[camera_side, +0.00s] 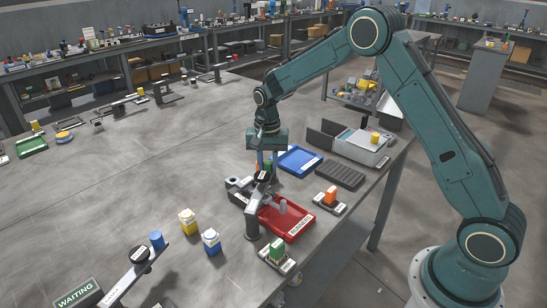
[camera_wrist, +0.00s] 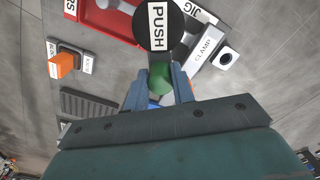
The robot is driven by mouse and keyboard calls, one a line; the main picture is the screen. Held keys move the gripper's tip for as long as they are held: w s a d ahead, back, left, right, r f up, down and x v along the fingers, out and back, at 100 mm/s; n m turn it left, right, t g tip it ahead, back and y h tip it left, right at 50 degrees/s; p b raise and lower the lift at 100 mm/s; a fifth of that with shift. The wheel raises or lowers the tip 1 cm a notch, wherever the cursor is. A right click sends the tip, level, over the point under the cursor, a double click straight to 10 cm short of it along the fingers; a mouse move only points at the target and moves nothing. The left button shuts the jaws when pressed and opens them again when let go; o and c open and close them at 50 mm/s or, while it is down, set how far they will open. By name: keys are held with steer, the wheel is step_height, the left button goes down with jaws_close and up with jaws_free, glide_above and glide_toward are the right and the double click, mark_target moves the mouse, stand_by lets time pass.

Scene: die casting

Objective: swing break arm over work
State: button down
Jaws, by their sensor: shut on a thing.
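My gripper (camera_side: 264,161) is low over the work at mid-table. In the wrist view its two blue-grey fingers (camera_wrist: 160,82) are shut on a green piece (camera_wrist: 161,76). A black disc marked PUSH (camera_wrist: 158,24) lies just beyond the fingertips. Parts labelled CLAMP (camera_wrist: 205,52) and JIG (camera_wrist: 203,13) are to the right in the wrist view. I cannot tell whether the green piece is joined to the arm.
A red tray (camera_side: 299,230) stands right of the post, a blue tray (camera_side: 290,171) behind it. An orange block (camera_side: 331,195) and a green block (camera_side: 277,248) stand on small bases nearby. Yellow (camera_side: 188,219) and blue (camera_side: 211,239) bottles stand front left.

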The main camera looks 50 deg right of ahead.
steer(key=s+d+m, duration=0.1)
steer(key=s+m, duration=0.4)
steer(key=s, duration=0.2)
steer(key=shift+d+m, duration=0.3)
steer(key=shift+d, duration=0.05)
steer(key=c, duration=1.2)
jaws_free()
steer(key=shift+o, duration=0.2)
step_height(320, 180, up, 14)
